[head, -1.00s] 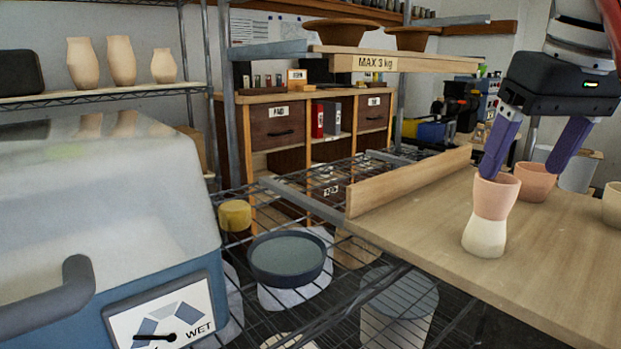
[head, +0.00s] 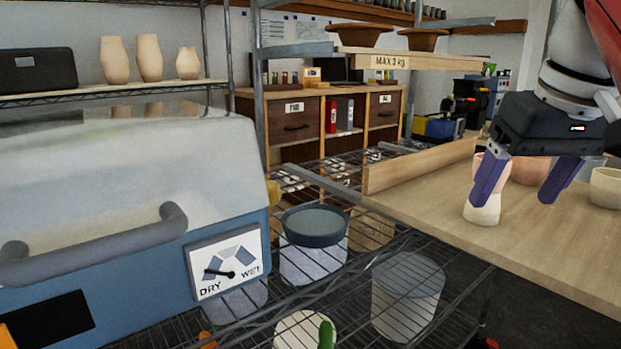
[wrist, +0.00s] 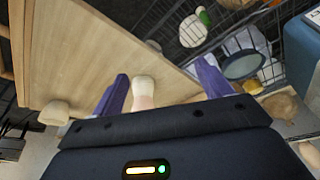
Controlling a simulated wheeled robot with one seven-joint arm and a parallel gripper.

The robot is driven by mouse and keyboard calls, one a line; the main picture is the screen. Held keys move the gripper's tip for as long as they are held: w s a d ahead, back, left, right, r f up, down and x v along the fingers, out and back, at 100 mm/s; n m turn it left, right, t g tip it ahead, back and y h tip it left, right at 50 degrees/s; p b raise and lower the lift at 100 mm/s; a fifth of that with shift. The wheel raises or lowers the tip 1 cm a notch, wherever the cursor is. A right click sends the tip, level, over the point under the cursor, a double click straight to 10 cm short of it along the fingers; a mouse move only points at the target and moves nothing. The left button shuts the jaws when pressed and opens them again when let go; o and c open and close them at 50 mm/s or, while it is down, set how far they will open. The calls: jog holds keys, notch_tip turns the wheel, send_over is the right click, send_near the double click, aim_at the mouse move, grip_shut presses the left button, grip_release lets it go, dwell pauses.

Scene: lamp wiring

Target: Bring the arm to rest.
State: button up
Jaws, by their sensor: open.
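My gripper (head: 520,188) is open over the wooden board at the right in the head view, its two purple fingers spread and pointing down. A pink-and-cream vase (head: 484,208) stands upright on the board, partly hidden behind the left finger. In the wrist view the vase (wrist: 143,92) shows between the two fingers (wrist: 160,95), with nothing gripped. I cannot tell whether a finger touches the vase.
A pink pot (head: 528,170) and a pale bowl (head: 606,188) stand near my gripper on the board (head: 560,245). A wooden lip (head: 420,166) edges the board. A wire rack with lidded tubs (head: 314,228) and a blue cabinet with a DRY/WET dial (head: 228,266) lie to the left.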

jog(key=s+a+f, duration=0.2)
jog(key=a+f, duration=0.1)
jog(key=f, duration=0.7)
jog(key=s+a+f+t, duration=0.1)
jog(key=s+a+f, duration=0.1)
jog(key=f, duration=0.8)
jog(key=s+a+f+m, duration=0.1)
jog(key=s+a+f, duration=0.1)
jog(key=f, duration=0.7)
jog(key=shift+s+a+f+t, duration=0.15)
jog(key=shift+a+f+t, duration=0.25)
jog(key=shift+a, duration=0.45)
